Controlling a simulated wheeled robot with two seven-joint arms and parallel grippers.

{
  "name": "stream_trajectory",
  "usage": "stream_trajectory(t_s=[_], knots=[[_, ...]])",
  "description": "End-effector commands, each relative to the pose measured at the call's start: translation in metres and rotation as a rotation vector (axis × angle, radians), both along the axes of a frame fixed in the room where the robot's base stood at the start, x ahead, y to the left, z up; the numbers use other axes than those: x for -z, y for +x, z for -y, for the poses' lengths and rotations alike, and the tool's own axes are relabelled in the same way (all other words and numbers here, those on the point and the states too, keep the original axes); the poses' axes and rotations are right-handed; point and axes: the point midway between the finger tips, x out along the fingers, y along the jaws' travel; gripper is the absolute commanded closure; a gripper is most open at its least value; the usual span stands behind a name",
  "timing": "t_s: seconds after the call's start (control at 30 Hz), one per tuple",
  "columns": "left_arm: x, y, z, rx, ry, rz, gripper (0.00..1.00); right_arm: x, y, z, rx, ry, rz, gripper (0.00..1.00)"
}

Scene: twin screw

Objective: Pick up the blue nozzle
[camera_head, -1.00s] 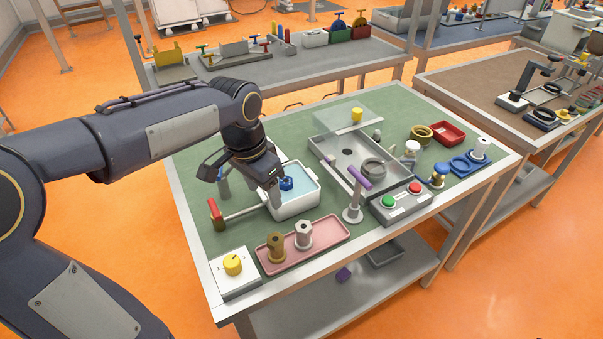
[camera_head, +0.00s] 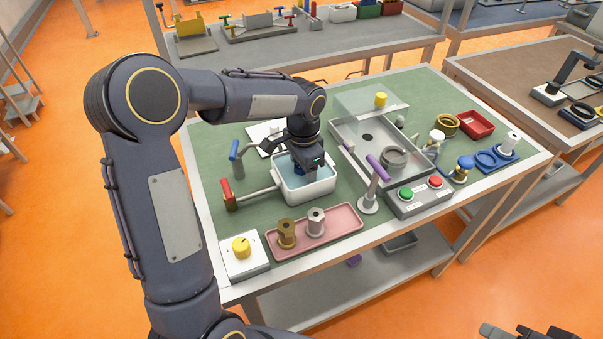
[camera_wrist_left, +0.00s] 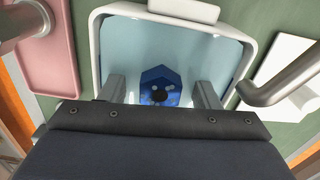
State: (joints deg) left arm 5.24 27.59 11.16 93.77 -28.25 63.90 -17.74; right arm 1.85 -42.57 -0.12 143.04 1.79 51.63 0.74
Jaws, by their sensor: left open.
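The blue nozzle (camera_wrist_left: 160,86) lies in the white basin (camera_wrist_left: 242,46) with a pale blue inside, shown in the left wrist view. It is a blue faceted piece with a dark hole facing the camera. My left gripper (camera_wrist_left: 162,90) is open, with one finger on each side of the nozzle and gaps visible between. In the head view my left gripper (camera_head: 304,168) points down into the basin (camera_head: 312,195) and hides most of the nozzle. My right gripper (camera_head: 520,332) only partly shows at the bottom right edge; its jaws are not clear.
A pink tray (camera_head: 345,218) with two hex fittings lies in front. A purple-handled post (camera_head: 378,167) and a button box (camera_head: 420,197) are to the right.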

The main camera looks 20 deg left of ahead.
Motion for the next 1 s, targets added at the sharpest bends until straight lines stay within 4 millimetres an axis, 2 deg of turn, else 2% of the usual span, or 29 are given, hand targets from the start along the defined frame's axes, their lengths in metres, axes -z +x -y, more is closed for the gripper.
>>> stream_trajectory(t_s=[0.23, 0.63, 1.0], knots=[[0.0018, 0.0002, -0.0002, -0.001, 0.000, 0.001, 0.44, 0.0000, 0.0000, 0.0000, 0.000, 0.000, 0.000, 0.64], [0.0015, 0.0001, -0.0002, -0.001, 0.000, 0.001, 0.96, 0.0000, 0.0000, 0.0000, 0.000, 0.000, 0.000, 0.64], [-0.0041, 0.0007, 0.0001, -0.001, 0.000, 0.004, 0.97, -0.0001, 0.0000, 0.0001, 0.000, 0.000, 0.000, 0.64]])
